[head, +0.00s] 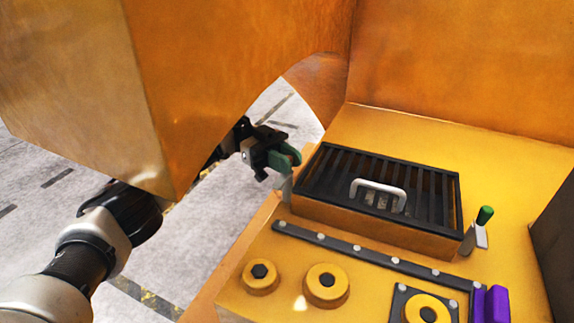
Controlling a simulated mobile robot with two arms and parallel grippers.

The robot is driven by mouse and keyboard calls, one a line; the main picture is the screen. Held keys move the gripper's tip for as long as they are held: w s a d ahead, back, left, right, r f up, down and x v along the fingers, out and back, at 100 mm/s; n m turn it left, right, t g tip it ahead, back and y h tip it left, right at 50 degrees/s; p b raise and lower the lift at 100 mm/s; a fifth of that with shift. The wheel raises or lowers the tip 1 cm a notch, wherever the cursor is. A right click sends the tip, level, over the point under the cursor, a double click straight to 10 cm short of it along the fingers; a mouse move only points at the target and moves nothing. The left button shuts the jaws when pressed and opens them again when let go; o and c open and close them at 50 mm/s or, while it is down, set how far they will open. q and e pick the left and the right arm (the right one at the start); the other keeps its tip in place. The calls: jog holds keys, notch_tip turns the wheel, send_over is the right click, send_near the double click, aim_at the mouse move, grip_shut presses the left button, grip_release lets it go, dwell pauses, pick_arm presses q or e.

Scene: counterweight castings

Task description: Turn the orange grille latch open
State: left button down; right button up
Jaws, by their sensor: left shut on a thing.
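The black grille (335,165) with a white handle (378,190) lies on a low raised frame on the yellow casting. A second latch with a green grip (485,215) and a grey bracket (481,237) stands at the grille's right side, clear of my gripper. My right gripper is out of view.
A large orange block (230,70) hangs over my left arm. An orange wall (460,60) rises behind the grille. A bolted dark strip (372,256), round yellow bosses (326,284) and purple blocks (497,305) lie in front. Grey floor shows at left.

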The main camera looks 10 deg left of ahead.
pick_arm(q)
jog(key=c, duration=1)
grip_release()
